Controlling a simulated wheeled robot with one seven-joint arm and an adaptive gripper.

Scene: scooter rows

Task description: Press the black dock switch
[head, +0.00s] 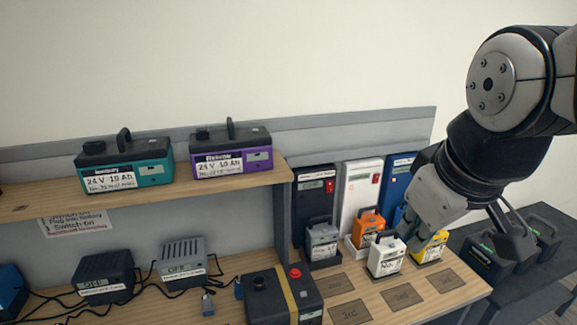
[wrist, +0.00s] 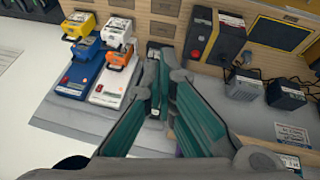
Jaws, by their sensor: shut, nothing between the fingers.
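The black dock (head: 312,211) stands upright against the back panel, left of the white dock, with a grey battery (head: 321,241) in front. A small red switch (head: 329,186) shows on its upper face, with a label beside it. My gripper (wrist: 166,62) is shut and empty; its fingers fill the middle of the wrist view and hide most of the black dock. In the head view my arm comes in from the upper right, and the gripper hangs right of the black dock, over the yellow battery's side. The fingertips are hard to make out there; I see no contact with the switch.
The white dock (head: 358,192) and blue dock (head: 396,187) stand close on the right, with orange (head: 368,226), white (head: 386,258) and yellow (head: 431,248) batteries in front. A shelf (head: 230,190) with teal and purple batteries is left. A black box with a red button (head: 295,272) stands nearer.

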